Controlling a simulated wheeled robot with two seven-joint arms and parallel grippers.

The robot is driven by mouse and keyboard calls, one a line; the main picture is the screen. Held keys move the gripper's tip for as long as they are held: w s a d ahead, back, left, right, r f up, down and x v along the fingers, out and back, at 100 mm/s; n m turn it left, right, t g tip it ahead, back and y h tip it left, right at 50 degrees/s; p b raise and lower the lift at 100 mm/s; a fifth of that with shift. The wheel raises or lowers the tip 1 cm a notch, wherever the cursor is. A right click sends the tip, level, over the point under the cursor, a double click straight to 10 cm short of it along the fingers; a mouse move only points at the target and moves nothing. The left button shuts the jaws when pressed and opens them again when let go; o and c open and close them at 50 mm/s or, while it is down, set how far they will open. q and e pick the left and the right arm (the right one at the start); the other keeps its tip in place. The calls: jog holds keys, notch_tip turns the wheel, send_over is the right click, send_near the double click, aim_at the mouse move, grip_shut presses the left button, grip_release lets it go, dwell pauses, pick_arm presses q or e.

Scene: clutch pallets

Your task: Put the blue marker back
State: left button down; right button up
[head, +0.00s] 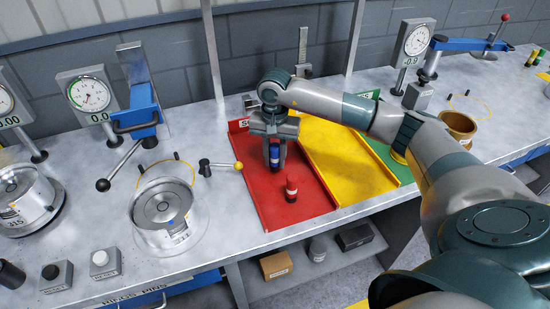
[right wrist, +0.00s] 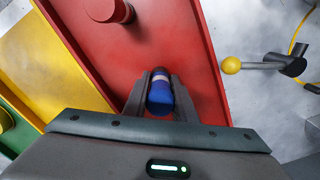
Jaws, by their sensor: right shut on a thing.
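The blue marker (head: 275,156) is held upright between the fingers of my right gripper (head: 275,160), over the back part of the red tray (head: 300,213). In the right wrist view the blue marker (right wrist: 160,98) sits between the two dark fingers (right wrist: 160,100), with the red tray floor (right wrist: 180,40) behind it. I cannot tell if its lower end touches the tray. A red marker (head: 291,188) stands in the red tray in front of it; the right wrist view shows it too (right wrist: 108,10). My left gripper is not in view.
A yellow tray (head: 335,160) and a green tray (head: 385,155) lie right of the red one. A yellow-knobbed lever (head: 222,165) and a metal cylinder fixture (head: 163,215) stand to the left. A brass cup (head: 457,127) stands right, beyond my arm.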

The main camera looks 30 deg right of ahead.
jog(key=shift+f, duration=0.6)
jog(key=shift+f, duration=0.25)
jog(key=o, duration=1)
jog(key=shift+o, duration=0.2)
jog(key=shift+r, duration=0.2)
